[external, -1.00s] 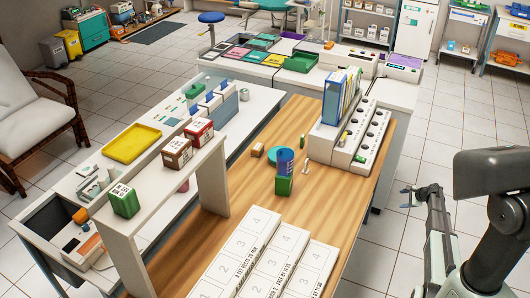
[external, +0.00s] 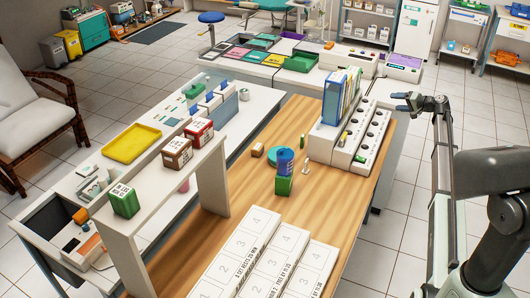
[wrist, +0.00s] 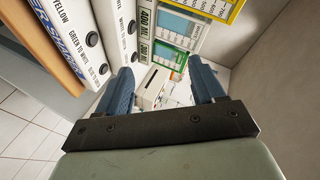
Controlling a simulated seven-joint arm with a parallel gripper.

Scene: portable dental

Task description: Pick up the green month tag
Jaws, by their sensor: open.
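I cannot tell for certain which thing is the green month tag. A small flat green piece (external: 194,91) lies on the white left bench, too small to read. In the wrist view a green-edged printed panel (wrist: 170,54) stands beside a yellow-edged one. My gripper (external: 402,101) is raised at the right, beyond the wooden table's right edge, near the far end of the white strips with black knobs. Its two blue fingers (wrist: 163,88) are apart, with nothing held between them. A white slotted box (wrist: 152,87) shows beyond the gap.
White knobbed strips (external: 366,136) and upright coloured folders (external: 341,96) stand at the table's far right. A raised white shelf (external: 157,165) bears several boxes. Bare wood (external: 243,187) lies left of the cup.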

